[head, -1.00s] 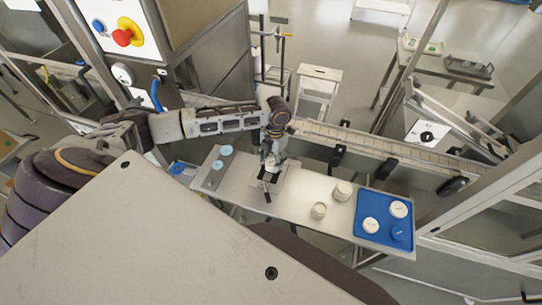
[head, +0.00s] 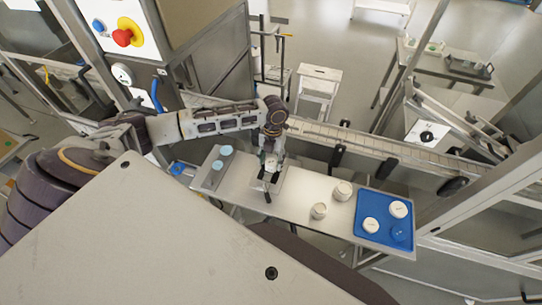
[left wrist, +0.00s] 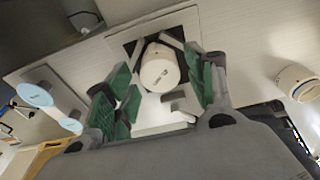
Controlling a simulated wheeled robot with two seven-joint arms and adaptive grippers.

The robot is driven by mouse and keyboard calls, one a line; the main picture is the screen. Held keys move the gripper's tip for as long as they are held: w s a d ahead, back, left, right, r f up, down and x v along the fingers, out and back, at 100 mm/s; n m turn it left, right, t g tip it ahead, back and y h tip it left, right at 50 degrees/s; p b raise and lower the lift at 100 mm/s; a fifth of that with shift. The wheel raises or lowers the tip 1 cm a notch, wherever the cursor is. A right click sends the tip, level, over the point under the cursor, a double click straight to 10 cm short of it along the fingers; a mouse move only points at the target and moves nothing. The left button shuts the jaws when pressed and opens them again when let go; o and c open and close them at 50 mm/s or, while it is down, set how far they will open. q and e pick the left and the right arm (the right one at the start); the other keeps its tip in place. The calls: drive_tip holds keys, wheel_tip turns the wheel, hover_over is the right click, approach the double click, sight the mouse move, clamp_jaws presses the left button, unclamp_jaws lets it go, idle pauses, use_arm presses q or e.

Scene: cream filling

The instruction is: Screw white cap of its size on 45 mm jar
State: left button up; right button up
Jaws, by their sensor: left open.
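A white round jar top with small dark print (left wrist: 160,68) sits in the holder (left wrist: 183,20) in the left wrist view, upright between grey jaws. I cannot tell whether its cap is fully seated. My left gripper (left wrist: 157,100) is open, its green-padded fingers spread to either side of the white top and apart from it. In the head view my left gripper (head: 271,160) is over the holder and hides most of the jar. On the blue tray (head: 380,207) lie two white caps (head: 398,209) (head: 371,225) and a blue cap (head: 399,235). My right gripper is out of view.
A larger white jar (head: 342,191) and a smaller one (head: 319,210) stand on the table (head: 302,188) between holder and tray. Light blue round caps (head: 226,150) lie on a grey plate at the table's left end. A conveyor (head: 365,145) runs behind the table.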

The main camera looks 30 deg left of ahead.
use_arm(q)
drive_tip(key=shift+n, duration=0.9)
drive_tip(key=shift+n, duration=0.3)
drive_tip(key=shift+n+h, duration=0.3)
drive_tip(key=shift+n, duration=0.3)
drive_tip(key=shift+a+n+t, duration=0.1)
drive_tip(key=shift+n+t, duration=0.2)
drive_tip(key=shift+n, duration=1.7)
drive_tip(key=shift+c, duration=0.5)
drive_tip(key=c, duration=0.8)
